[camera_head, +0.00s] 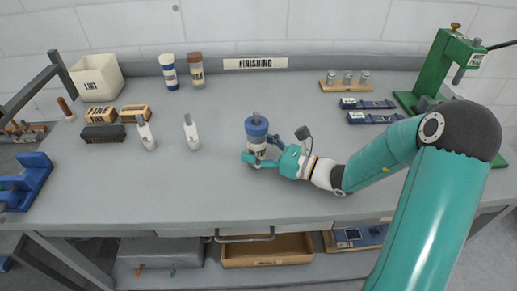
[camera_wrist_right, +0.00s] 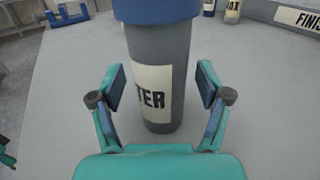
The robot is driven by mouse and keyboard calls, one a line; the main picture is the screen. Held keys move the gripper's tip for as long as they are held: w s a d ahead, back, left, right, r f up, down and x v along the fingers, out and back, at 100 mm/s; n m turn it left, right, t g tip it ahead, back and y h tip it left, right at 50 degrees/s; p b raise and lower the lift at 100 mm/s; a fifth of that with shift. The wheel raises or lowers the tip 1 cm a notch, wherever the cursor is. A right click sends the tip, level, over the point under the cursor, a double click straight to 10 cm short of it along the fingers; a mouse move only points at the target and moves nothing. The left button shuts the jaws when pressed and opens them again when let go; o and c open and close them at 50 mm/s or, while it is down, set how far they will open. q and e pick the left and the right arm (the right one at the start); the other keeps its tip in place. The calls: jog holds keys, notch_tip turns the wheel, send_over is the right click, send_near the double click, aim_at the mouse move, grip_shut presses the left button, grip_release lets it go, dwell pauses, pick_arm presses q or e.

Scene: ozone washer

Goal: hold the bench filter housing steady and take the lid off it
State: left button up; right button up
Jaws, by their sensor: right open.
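The filter housing (camera_head: 256,144) stands upright near the middle of the bench, a grey cylinder with a cream label. Its blue lid (camera_head: 256,126) sits on top with a grey knob. My right gripper (camera_head: 258,160) is low at the housing's front right side. In the right wrist view the housing (camera_wrist_right: 150,65) stands between the open fingers (camera_wrist_right: 162,90) of my right gripper. A gap shows on each side of it there, and the label partly reads "TER". The lid (camera_wrist_right: 155,8) is cut off at the top of that view. My left gripper is not in view.
Two white bottles (camera_head: 191,133) (camera_head: 146,136) stand left of the housing. Brushes (camera_head: 103,133), a LINT bin (camera_head: 97,79) and two capped jars (camera_head: 169,72) (camera_head: 196,70) are farther back. A green press (camera_head: 441,65) and blue blocks (camera_head: 368,103) are at right. The bench front (camera_head: 180,195) is clear.

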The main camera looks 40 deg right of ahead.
jog(key=c, duration=1.4)
jog(key=shift+r, duration=0.1)
jog(key=shift+c, duration=0.2)
notch_tip(320, 180, up, 20)
jog(key=shift+p, duration=1)
jog(key=o, duration=0.8)
grip_shut()
